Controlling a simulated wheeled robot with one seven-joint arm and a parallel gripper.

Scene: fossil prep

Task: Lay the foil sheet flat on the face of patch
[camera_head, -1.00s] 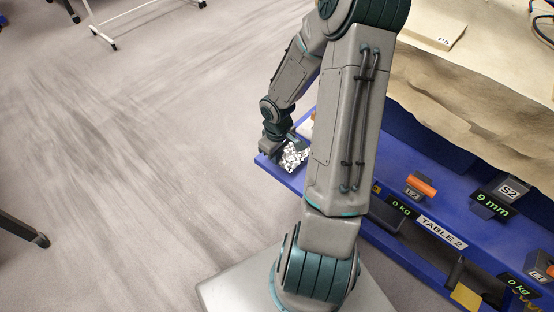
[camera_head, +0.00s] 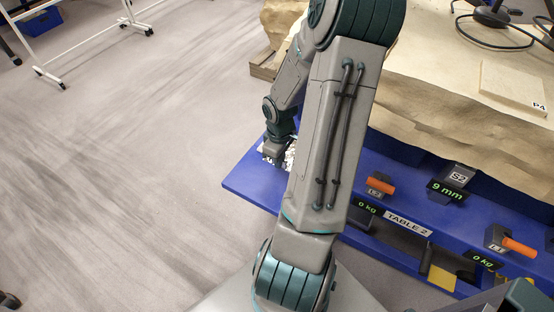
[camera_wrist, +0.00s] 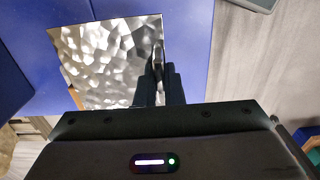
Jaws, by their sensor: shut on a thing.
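The foil sheet is a crinkled silver square. The wrist view shows most of the foil sheet (camera_wrist: 105,62) over a blue surface, with its right edge between the fingers. My gripper (camera_wrist: 158,68) is shut on that edge. In the head view my gripper (camera_head: 275,154) is above the left end of the blue table, and only a small part of the foil sheet (camera_head: 290,159) shows beside my arm. A flat pale panel labelled P4 (camera_head: 505,82) lies on the sandy block at the right, apart from the gripper. I cannot tell whether it is the patch.
The blue table (camera_head: 250,183) carries a TABLE 2 sign (camera_head: 408,224), orange-handled tools (camera_head: 380,186) and a 9 mm display (camera_head: 447,191). The sandy block (camera_head: 440,130) rises behind it, with black cables (camera_head: 470,35) on top. Open floor lies left.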

